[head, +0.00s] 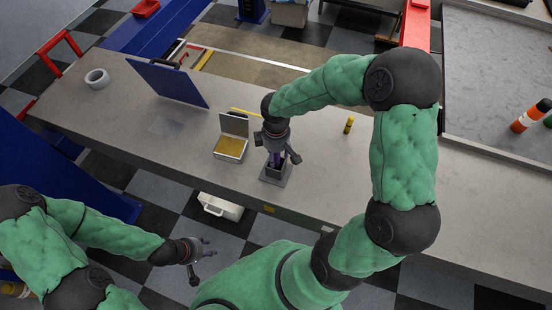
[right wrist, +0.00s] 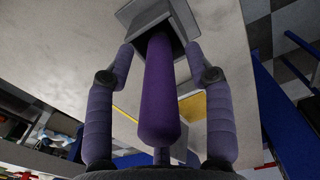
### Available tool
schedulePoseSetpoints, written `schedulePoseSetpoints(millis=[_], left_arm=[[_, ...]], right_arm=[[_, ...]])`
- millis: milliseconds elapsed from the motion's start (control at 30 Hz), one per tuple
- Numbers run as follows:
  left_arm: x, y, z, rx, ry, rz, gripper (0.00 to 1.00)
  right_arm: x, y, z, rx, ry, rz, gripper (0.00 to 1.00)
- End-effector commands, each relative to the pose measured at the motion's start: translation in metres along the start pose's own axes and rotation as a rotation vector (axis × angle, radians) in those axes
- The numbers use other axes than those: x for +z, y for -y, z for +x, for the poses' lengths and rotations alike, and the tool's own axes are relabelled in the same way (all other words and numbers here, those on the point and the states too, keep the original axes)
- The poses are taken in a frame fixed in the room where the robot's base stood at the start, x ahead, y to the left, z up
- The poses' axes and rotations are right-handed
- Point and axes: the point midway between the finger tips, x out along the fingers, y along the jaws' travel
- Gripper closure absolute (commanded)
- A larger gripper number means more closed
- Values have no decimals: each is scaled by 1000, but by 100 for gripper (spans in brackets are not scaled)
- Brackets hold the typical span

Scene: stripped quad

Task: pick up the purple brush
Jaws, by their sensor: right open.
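The purple brush (right wrist: 163,95) stands with its lower end in a grey square holder (right wrist: 150,14) on the workbench. In the head view the brush (head: 274,159) shows only in part under my right gripper, and the holder (head: 276,174) is near the bench's front edge. My right gripper (head: 279,157) is over the holder. In the right wrist view its fingers (right wrist: 163,65) are open on either side of the brush, with gaps to both sides. My left gripper (head: 205,249) is empty, away from the bench over the floor, with its fingers apart.
An open box with yellow contents (head: 230,146) stands just left of the holder on the workbench (head: 330,180). A blue panel (head: 168,82), a tape roll (head: 97,78) and a yellow cylinder (head: 349,125) are also there. The bench's right part is clear.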

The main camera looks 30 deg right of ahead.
Motion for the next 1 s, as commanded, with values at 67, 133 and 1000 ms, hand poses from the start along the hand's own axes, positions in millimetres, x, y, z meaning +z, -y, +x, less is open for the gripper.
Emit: schedulePoseSetpoints(millis=[67,133,1000], left_arm=[[0,1,2,0,0,0,60],[0,1,2,0,0,0,60],[0,0,1,0,0,0,60]], right_arm=[[0,0,8,-1,1,2,46],[0,0,12,0,-1,2,46],[0,-1,8,1,-2,2,100]])
